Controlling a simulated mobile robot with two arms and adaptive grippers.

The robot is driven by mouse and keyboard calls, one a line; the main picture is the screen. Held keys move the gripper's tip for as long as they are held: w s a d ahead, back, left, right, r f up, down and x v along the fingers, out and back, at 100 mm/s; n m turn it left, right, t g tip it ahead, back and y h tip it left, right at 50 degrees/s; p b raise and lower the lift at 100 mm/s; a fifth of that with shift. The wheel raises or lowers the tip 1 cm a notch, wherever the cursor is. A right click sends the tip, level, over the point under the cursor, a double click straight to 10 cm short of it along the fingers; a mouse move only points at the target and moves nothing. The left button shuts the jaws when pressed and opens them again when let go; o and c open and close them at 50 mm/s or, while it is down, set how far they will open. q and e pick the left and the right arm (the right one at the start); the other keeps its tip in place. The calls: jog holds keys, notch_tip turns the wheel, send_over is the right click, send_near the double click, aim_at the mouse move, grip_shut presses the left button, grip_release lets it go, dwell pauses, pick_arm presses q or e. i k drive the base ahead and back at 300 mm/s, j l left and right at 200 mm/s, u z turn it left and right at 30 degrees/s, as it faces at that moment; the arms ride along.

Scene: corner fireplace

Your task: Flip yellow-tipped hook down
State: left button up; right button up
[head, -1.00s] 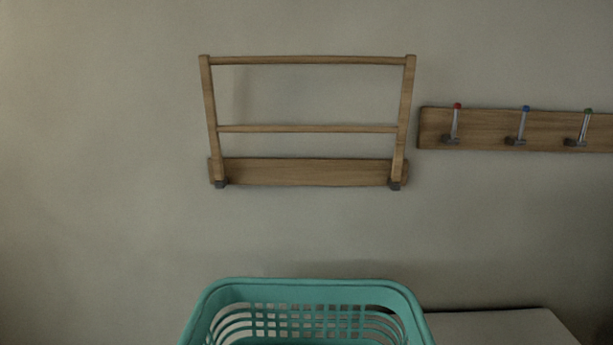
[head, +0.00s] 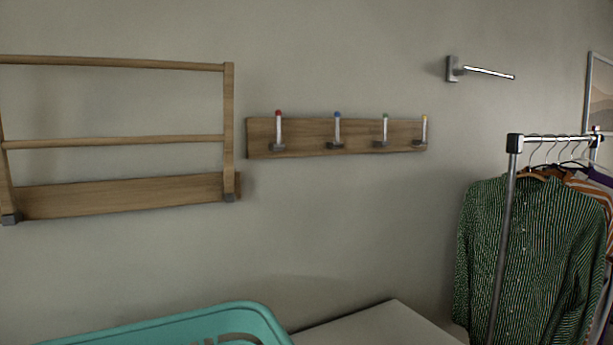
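A wooden hook board (head: 306,143) is fixed to the wall near the middle of the head view. The yellow-tipped hook (head: 423,131) is at its right end and points up. A red-tipped hook (head: 278,130), a blue-tipped hook (head: 337,130) and a green-tipped hook (head: 385,131) stand to its left, also pointing up. Neither of my grippers shows in the view.
A wooden folding rack (head: 229,130) is on the wall at left. A teal basket (head: 250,313) and a pale surface (head: 375,327) are below. A metal wall arm (head: 485,71) sticks out at upper right. A clothes rail (head: 507,235) with a green striped shirt (head: 550,245) stands at right.

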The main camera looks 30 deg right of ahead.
aim_at(423, 140)
jog(key=z, duration=1.55)
